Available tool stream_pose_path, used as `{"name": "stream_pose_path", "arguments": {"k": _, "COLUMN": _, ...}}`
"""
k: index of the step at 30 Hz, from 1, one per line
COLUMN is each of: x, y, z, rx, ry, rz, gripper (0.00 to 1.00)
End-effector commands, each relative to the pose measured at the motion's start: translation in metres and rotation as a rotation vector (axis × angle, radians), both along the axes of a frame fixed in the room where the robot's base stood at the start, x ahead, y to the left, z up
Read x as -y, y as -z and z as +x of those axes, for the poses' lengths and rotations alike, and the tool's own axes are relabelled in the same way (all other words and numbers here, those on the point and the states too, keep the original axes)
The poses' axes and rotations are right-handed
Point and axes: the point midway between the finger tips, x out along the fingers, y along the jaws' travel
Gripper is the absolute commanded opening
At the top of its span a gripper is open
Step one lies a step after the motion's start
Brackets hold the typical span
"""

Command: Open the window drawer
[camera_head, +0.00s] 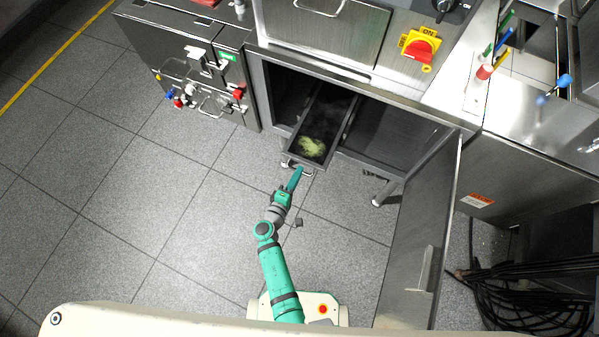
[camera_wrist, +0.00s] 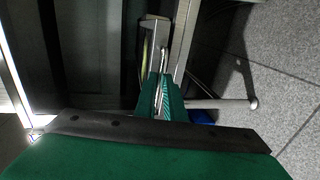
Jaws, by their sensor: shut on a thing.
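A long dark drawer (camera_head: 309,163) sticks partly out of the open cabinet in the head view, with a yellow-green clump (camera_head: 312,147) inside near its front. A small metal handle (camera_head: 308,172) is on the drawer's front. My gripper (camera_head: 298,171) is at this handle, shut on it. In the wrist view the green fingers of my gripper (camera_wrist: 161,78) are close together at a pale metal piece by the drawer front. The fingers hide much of the handle. Another closed drawer front (camera_head: 325,35) with a handle is above the opening.
The cabinet door (camera_head: 425,230) stands wide open to the right of my arm. A red and yellow switch (camera_head: 420,46) is above the opening. Black cables (camera_head: 530,295) lie at the lower right. The tiled floor to the left is clear.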

Motion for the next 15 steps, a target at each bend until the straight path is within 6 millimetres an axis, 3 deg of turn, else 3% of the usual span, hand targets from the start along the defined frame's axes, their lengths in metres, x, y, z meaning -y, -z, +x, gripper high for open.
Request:
{"name": "stream_pose_path", "arguments": {"k": 4, "x": -0.0010, "y": 0.0001, "z": 0.0002, "rx": 0.000, "ry": -0.002, "rz": 0.000, "gripper": 0.00}}
{"name": "stream_pose_path", "arguments": {"k": 5, "x": -0.0009, "y": 0.0001, "z": 0.0002, "rx": 0.000, "ry": -0.002, "rz": 0.000, "gripper": 0.16}}
{"name": "stream_pose_path", "arguments": {"k": 6, "x": -0.0008, "y": 0.0001, "z": 0.0003, "rx": 0.000, "ry": -0.002, "rz": 0.000, "gripper": 0.26}}
{"name": "stream_pose_path", "arguments": {"k": 15, "x": 0.0006, "y": 0.0000, "z": 0.0000, "rx": 0.000, "ry": 0.001, "rz": 0.001, "gripper": 0.28}}
